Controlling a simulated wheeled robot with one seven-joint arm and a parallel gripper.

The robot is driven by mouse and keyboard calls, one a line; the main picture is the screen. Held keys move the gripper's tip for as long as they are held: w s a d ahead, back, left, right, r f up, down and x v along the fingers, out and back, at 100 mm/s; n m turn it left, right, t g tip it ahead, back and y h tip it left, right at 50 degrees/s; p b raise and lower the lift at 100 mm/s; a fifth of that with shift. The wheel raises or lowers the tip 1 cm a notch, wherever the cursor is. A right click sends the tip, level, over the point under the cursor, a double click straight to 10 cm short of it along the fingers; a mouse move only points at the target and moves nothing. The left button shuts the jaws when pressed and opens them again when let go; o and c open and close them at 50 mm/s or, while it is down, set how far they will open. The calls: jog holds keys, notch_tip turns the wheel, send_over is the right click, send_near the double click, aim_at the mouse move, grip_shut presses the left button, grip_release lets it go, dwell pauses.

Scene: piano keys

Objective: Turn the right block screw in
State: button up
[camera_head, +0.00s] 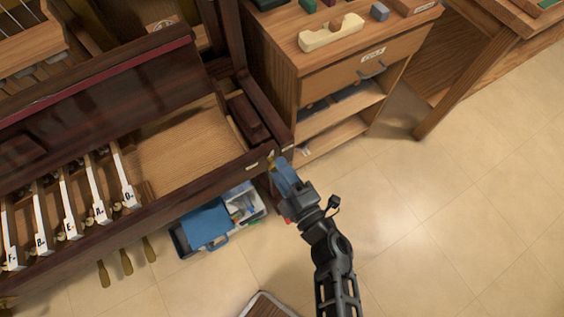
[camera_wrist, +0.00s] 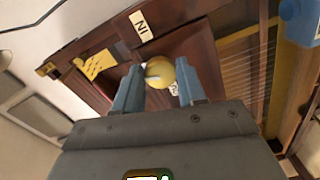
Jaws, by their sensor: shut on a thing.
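The right block (camera_head: 247,117) is a dark red-brown wooden block at the right end of the piano's keybed, against the cheek. My gripper (camera_head: 280,168) is at the front corner of the piano case, just below and in front of this block. In the wrist view its two blue fingers (camera_wrist: 160,78) are shut on a round brass-yellow screw head (camera_wrist: 158,71), one finger on each side. A label reading "IN" (camera_wrist: 141,26) is on the dark wood close to the screw. The screw's shaft is hidden, and the fingers mostly cover the screw in the head view.
White key levers (camera_head: 97,192) stand at the left of the bare keybed (camera_head: 180,150). A wooden cabinet (camera_head: 285,75) with a drawer stands right of the piano. The floor at right is clear.

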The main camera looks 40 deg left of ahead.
jog(key=shift+s+f+m+p, duration=0.1)
jog(key=shift+m+p, duration=1.3)
jog(key=shift+m, duration=2.4)
jog(key=shift+s+f+m+p, duration=0.1)
jog(key=shift+m+p, duration=1.25)
jog(key=shift+m, duration=2.45)
jog(key=o, duration=1)
jog(key=shift+p+v, duration=0.7)
jog(key=shift+v, duration=3.15)
